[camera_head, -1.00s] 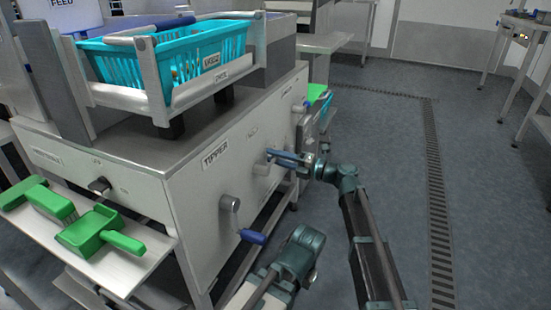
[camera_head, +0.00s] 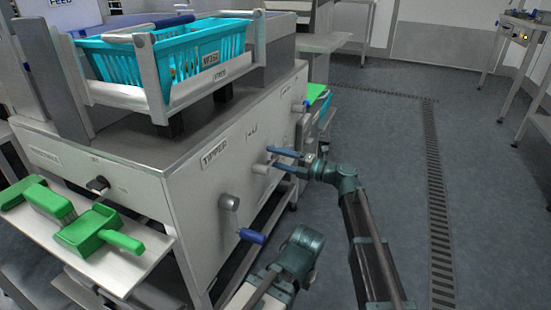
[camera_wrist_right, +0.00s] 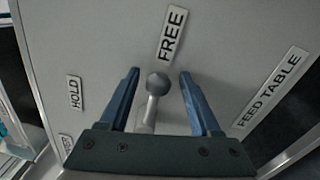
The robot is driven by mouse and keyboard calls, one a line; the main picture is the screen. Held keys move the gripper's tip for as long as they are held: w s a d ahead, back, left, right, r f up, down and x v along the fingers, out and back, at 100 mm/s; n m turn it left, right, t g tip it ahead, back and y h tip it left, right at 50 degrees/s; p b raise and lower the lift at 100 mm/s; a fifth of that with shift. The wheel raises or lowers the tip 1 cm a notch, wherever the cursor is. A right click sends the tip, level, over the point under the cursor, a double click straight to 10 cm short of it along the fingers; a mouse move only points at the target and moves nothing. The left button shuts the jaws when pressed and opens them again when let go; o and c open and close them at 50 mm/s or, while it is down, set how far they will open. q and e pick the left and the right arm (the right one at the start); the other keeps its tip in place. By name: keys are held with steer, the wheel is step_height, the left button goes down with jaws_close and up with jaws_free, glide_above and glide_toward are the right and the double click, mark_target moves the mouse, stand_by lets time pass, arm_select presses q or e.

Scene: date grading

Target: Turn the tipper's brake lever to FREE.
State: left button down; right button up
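The brake lever, a grey shaft with a round ball knob (camera_wrist_right: 157,84), shows in the right wrist view. It points up toward the FREE label (camera_wrist_right: 172,33); the HOLD label (camera_wrist_right: 74,92) is off to the left. The lever's base is hidden behind my gripper. My right gripper (camera_wrist_right: 158,78) is open, its blue fingers on either side of the knob with gaps to both. In the head view, my right gripper (camera_head: 273,158) is at the side panel of the tipper (camera_head: 190,190).
A crank with a blue handle (camera_head: 252,236) sticks out of the panel nearer to me. A teal basket (camera_head: 190,52) sits in the cradle on top. A green dustpan (camera_head: 85,232) and brush lie on a side shelf (camera_head: 150,262). Floor on the right is clear.

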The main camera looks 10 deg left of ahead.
steer(key=s+d, duration=0.2)
steer(key=d, duration=1.1)
steer(key=shift+s+d+f+b, duration=0.25)
steer(key=shift+s+b, duration=0.05)
steer(key=shift+s, duration=0.05)
